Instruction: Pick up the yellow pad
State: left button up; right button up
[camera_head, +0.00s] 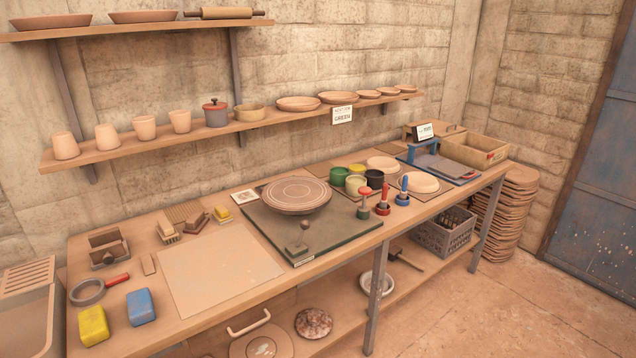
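A yellow pad (93,326), a thick rounded block, lies flat at the front left corner of the workbench (190,333). A blue pad (141,307) of similar shape lies just to its right, a small gap apart. A smaller yellow block (222,216) lies farther back, near the wooden brushes. Neither of my grippers shows in the head view. Nothing covers the yellow pad.
A grey ring with a red handle (88,292) lies behind the yellow pad. A pale board (220,268) lies to the right of the blue pad. A basin (30,315) stands left of the bench. A shelf of pots (250,125) runs above.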

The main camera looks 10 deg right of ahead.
aim_at(221, 215)
jog(key=i+l+u, duration=0.15)
jog(key=i+l, duration=0.3)
jog(key=i+l+u, duration=0.2)
jog(key=i+l, duration=0.2)
jog(key=l, duration=0.2)
